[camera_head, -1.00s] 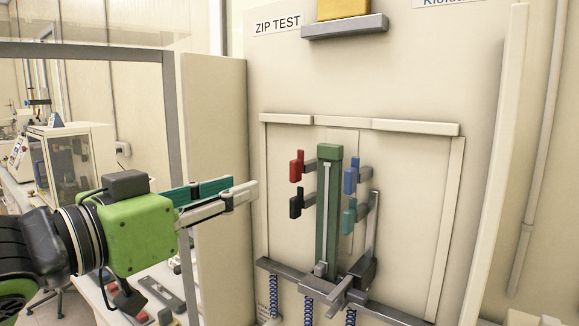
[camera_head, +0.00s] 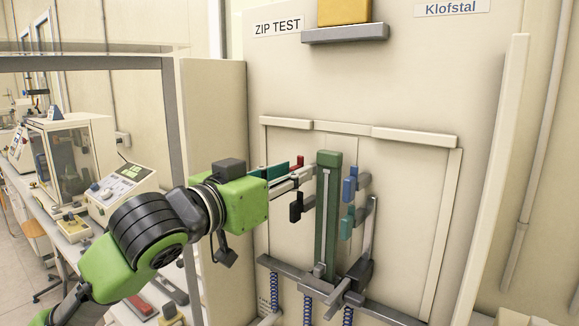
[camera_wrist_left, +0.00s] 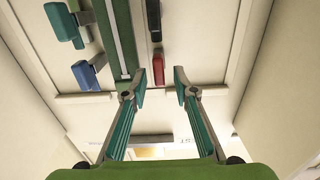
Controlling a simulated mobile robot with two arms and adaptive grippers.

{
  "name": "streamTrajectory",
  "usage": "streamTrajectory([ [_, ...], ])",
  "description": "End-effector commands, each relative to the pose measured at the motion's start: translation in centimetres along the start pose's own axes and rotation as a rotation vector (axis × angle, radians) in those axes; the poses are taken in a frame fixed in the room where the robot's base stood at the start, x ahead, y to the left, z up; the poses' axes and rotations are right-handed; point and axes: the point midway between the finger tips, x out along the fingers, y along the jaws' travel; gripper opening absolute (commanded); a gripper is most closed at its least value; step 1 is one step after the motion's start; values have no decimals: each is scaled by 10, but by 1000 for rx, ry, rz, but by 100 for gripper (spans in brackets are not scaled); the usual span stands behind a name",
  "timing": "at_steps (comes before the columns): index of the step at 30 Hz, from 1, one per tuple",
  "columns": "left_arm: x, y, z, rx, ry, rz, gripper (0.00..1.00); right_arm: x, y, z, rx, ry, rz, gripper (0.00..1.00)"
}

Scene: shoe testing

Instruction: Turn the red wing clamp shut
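The red wing clamp (camera_head: 300,160) is on the ZIP TEST panel, left of the green upright column's (camera_head: 327,215) top. My left gripper (camera_head: 303,171) is at the clamp and partly hides it in the head view. In the left wrist view the red clamp (camera_wrist_left: 158,68) shows between the two spread fingertips of the left gripper (camera_wrist_left: 160,82). Gaps show on both sides of it, so the gripper is open and not closed on it. How deep the clamp sits between the fingers is hard to tell. My right gripper is not in view.
A black clamp (camera_head: 296,209) is just below the red one. A blue clamp (camera_head: 349,189) and a teal clamp (camera_head: 346,226) are right of the column. A grey shelf (camera_head: 345,33) with a yellow block is above. A glass-sided bench machine (camera_head: 70,165) stands at left.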

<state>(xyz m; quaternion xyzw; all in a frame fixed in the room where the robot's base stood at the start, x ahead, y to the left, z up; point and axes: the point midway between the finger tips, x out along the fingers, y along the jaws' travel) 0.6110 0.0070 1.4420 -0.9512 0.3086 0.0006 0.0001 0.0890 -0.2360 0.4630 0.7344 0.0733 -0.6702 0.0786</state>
Motion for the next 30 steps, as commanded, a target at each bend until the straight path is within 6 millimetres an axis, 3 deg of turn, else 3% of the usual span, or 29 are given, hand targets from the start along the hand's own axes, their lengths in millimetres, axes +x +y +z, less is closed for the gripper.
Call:
streamTrajectory([
  [8,2,0,0,0,1,1,26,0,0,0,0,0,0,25],
  [9,2,0,0,0,1,1,24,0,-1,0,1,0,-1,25],
  [12,2,0,0,0,1,0,0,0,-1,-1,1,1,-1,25],
  [23,2,0,0,19,1,0,0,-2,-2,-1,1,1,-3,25],
  [30,2,1,-2,127,1,-1,0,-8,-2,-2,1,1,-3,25],
])
